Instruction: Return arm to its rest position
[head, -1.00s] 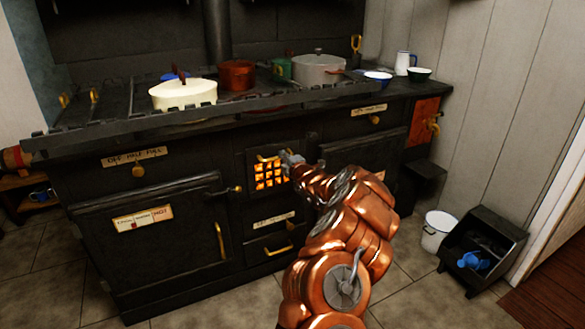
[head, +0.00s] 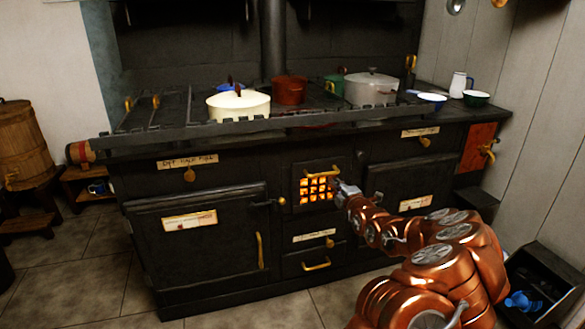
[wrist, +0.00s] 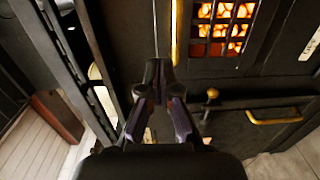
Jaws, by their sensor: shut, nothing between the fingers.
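My copper arm reaches from the lower right of the head view toward the black stove (head: 215,285). My gripper (head: 340,184) is at the arm's far end, just right of the glowing firebox grate (head: 317,190). In the wrist view my gripper (wrist: 158,66) is shut and empty, its fingertips together in front of the stove. The grate also shows there at the upper right (wrist: 222,28). I cannot tell whether the fingertips touch the stove front.
On the stove top stand a cream pot (head: 238,106), a red-brown pot (head: 290,90) and a grey pot (head: 371,89). A brass-coloured door handle (head: 260,250) juts out at the lower left. A black coal box (head: 545,275) stands at the right.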

